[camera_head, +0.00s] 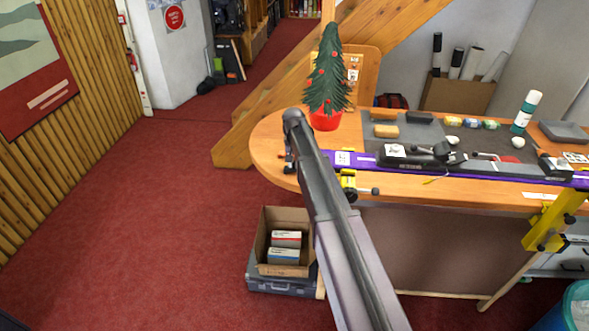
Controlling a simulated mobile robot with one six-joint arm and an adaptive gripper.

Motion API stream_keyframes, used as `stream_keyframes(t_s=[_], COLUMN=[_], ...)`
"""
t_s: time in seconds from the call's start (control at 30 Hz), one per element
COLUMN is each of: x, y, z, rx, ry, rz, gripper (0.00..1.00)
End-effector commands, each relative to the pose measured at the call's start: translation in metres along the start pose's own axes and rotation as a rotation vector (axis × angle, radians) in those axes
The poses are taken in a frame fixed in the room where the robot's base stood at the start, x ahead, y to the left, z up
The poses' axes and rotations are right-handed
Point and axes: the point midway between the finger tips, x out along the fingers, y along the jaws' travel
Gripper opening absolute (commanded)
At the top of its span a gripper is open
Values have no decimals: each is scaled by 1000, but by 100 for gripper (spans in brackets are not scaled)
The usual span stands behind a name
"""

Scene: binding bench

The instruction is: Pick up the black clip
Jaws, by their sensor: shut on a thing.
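My arm reaches up from the bottom of the head view to the left end of the wooden bench. My gripper (289,161) shows small and dark at the bench's rounded left end, partly hidden by my arm. It is shut on a small dark thing, which I take to be the black clip; its outline cannot be told apart from the fingers. No other black clip can be made out on the bench.
A purple ski (468,170) with bindings lies along the bench (268,143), with yellow vises (549,222) at its edge. A small Christmas tree (329,75) in a red pot stands behind my arm. An open cardboard box (262,243) is below. Red carpet lies clear at left.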

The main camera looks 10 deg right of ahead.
Motion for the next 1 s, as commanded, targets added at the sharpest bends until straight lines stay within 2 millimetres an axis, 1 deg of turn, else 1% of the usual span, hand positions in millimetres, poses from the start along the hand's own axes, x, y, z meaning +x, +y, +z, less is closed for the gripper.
stream_keyframes(t_s=[0.27, 0.47, 0.67, 1.0], x=[-1, -6, -19, -54], y=[0, 0, 0, 0], z=[0, 0, 0, 0], rx=[0, 0, 0, 0], ry=[0, 0, 0, 0], rz=[0, 0, 0, 0], gripper=[0, 0, 0, 0])
